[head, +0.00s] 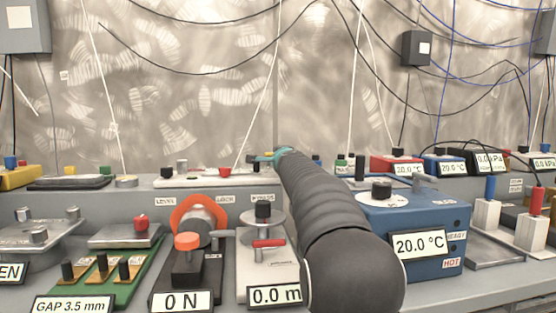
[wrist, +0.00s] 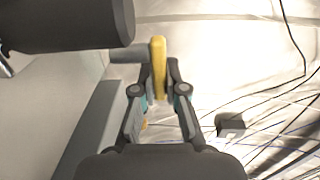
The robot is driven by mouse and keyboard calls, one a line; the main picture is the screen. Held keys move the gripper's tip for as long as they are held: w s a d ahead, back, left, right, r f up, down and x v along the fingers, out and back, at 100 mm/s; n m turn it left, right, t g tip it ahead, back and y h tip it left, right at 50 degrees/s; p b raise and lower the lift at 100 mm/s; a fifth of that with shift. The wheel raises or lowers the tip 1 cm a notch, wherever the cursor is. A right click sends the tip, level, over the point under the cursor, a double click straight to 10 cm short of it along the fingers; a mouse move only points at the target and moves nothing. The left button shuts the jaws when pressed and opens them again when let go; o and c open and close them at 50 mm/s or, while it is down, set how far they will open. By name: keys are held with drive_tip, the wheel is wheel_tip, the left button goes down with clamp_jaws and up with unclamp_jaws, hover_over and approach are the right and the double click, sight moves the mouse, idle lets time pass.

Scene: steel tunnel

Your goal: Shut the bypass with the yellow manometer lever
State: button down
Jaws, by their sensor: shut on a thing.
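In the wrist view, the yellow lever (wrist: 158,52) is a short upright bar. A grey stem (wrist: 126,56) runs into it from the left. My gripper (wrist: 159,80) is shut on the lever, with one finger on each side of it. In the head view, my gripper (head: 270,155) is a small teal shape at the far end of my dark arm, by the raised back ledge. The lever and the manometer cannot be made out there. I cannot tell the bypass's position.
A dark cylinder (wrist: 70,22) is close on the upper left in the wrist view. In the head view, an orange-ringed device (head: 200,216) and a blue heater box (head: 425,222) flank my arm. Several cables hang along the back wall.

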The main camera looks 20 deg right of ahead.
drive_tip(key=c, duration=1.2)
unclamp_jaws()
drive_tip(key=shift+s, duration=0.2)
drive_tip(key=v, duration=0.7)
drive_tip(key=shift+a, duration=0.1)
